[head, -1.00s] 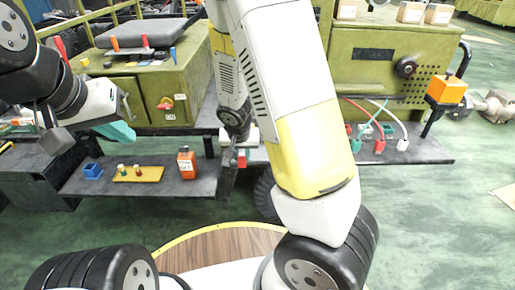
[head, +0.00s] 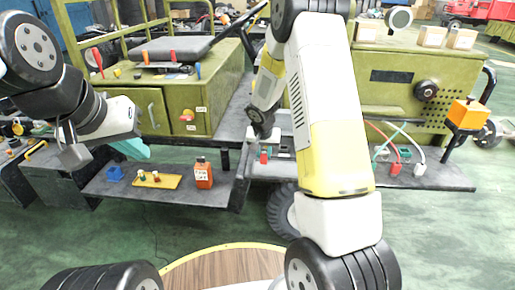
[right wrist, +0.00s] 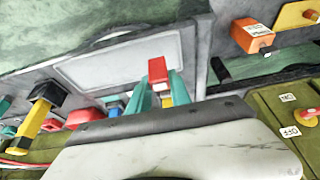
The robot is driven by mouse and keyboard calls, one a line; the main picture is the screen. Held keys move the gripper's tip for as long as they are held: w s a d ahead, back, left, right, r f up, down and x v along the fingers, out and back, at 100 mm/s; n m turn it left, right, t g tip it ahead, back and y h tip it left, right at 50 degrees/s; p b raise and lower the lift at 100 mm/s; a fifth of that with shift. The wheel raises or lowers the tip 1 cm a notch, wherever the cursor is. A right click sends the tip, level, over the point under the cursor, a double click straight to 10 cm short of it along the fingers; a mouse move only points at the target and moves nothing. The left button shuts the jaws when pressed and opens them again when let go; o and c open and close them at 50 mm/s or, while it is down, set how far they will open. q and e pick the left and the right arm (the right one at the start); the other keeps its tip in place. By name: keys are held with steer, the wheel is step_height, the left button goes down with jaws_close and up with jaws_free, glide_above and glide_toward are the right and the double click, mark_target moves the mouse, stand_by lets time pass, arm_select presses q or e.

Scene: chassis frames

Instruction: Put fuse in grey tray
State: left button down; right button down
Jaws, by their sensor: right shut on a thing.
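My right gripper (right wrist: 163,92) has teal fingers and is shut on a small red and yellow piece, which I take as the fuse (right wrist: 157,70). Its red end points away from the wrist. In the head view the red fuse (head: 264,157) shows below the right wrist. The light grey tray (right wrist: 115,70) lies flat on the dark shelf, just beyond the fuse in the wrist view. In the head view the tray (head: 270,173) is partly hidden by my right arm. My left gripper (head: 133,149) is at the left, above the shelf; its finger gap is unclear.
The shelf holds a blue block (head: 115,173), a yellow tray (head: 158,180) with small pieces and an orange box (head: 203,174). Red and white connectors with cables (head: 397,168) lie right of my right arm. A black and yellow piece (right wrist: 42,110) stands left in the wrist view.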

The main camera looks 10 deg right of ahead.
steer(key=shift+w+d+f, duration=0.1)
steer(key=shift+w+d, duration=0.4)
steer(key=shift+w, duration=0.35)
steer(key=shift+f, duration=1.75)
steer(key=shift+f, duration=0.1)
steer(key=c, duration=1.2)
jaws_free()
